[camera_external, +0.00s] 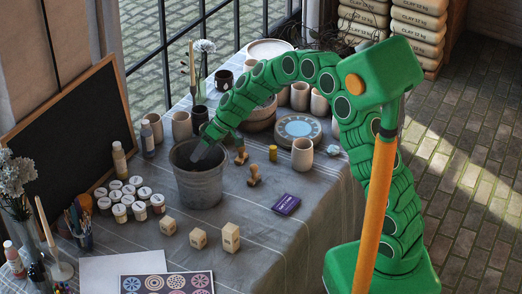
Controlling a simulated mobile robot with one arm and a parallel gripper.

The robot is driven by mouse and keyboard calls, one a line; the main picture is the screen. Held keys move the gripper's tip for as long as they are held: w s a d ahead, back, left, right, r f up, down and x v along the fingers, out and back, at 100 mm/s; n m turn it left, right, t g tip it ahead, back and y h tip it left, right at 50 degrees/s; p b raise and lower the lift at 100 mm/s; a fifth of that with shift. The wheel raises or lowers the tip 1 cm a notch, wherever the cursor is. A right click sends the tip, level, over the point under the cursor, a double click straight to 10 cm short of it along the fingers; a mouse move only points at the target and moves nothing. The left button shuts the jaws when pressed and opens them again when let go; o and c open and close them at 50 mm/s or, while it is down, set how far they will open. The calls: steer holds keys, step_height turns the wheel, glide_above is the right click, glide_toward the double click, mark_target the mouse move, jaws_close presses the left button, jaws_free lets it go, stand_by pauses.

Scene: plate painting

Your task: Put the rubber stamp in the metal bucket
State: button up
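The metal bucket (199,190) stands upright on the cloth-covered table, left of the middle. My green arm arches over the table from the right. The grey tip of my gripper (200,151) points down at the bucket's mouth, over or just inside its rim. The fingers are too small to tell whether they are open or shut, or whether they hold anything. A small wooden-handled piece that looks like a rubber stamp (254,176) stands right of the bucket. A similar brown piece (241,156) stands behind it, near my arm. The bucket's inside is mostly hidden.
Several white-lidded jars (131,196) stand left of the bucket. Wooden blocks (198,238) lie in front. A purple box (286,205) and a beige cup (302,155) are to the right. Pottery crowds the back. The cloth at front right is clear.

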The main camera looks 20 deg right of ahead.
stand_by(0.6)
step_height(320, 180, up, 7)
stand_by(0.6)
steer(key=s+d+r+m+h, duration=0.1)
steer(key=s+d+r, duration=0.25)
steer(key=d, duration=0.35)
steer(key=s+d+r+m+h, duration=0.1)
steer(key=s+d+r, duration=0.1)
steer(key=s+d, duration=0.45)
steer(key=s+d+r+m+h, duration=0.1)
steer(key=s+d+r, duration=0.2)
steer(key=d, duration=0.6)
steer(key=s+d+m+h, duration=0.5)
steer(key=s+d+m, duration=0.2)
steer(key=s+d, duration=1.6)
steer(key=shift+s+d+f, duration=0.25)
steer(key=shift+s+d, duration=0.05)
steer(key=shift+s, duration=0.45)
